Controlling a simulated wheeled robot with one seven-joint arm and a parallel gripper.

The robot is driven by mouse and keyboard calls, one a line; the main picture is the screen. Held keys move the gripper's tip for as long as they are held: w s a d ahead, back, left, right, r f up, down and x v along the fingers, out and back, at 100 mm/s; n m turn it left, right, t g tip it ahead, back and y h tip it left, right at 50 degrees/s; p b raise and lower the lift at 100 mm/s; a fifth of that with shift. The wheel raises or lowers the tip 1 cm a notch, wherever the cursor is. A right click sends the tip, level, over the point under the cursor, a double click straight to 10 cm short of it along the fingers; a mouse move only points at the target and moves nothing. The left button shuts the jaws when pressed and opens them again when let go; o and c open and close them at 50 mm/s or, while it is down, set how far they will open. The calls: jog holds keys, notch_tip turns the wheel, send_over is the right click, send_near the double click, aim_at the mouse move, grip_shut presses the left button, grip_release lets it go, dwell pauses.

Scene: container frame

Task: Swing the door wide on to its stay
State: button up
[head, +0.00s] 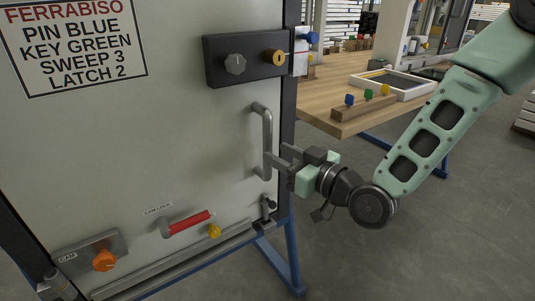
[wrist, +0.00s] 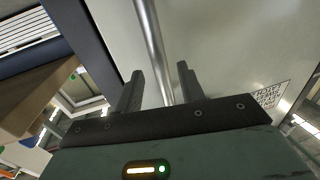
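The pale grey door (head: 170,140) fills the left of the head view and looks shut in its dark frame. Its upright metal bar handle (head: 265,130) is near the door's right edge. My gripper (head: 274,161) is at the lower part of this handle. In the wrist view the handle (wrist: 150,40) runs between the two spread fingers of my gripper (wrist: 159,78), with gaps on both sides. The gripper is open. A red-gripped lever (head: 187,222) lies under a "cam lock" label low on the door. I cannot make out the stay for certain.
A black plate (head: 250,70) carries a grey knob (head: 235,64) and a yellow knob (head: 274,57). An orange knob (head: 104,261) is at lower left. A wooden bench (head: 335,95) with coloured pieces and a tray stands to the right. Grey floor is clear at lower right.

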aim_at(271, 150)
jog(key=shift+x, duration=2.35)
grip_shut()
jog(key=shift+s, duration=0.15)
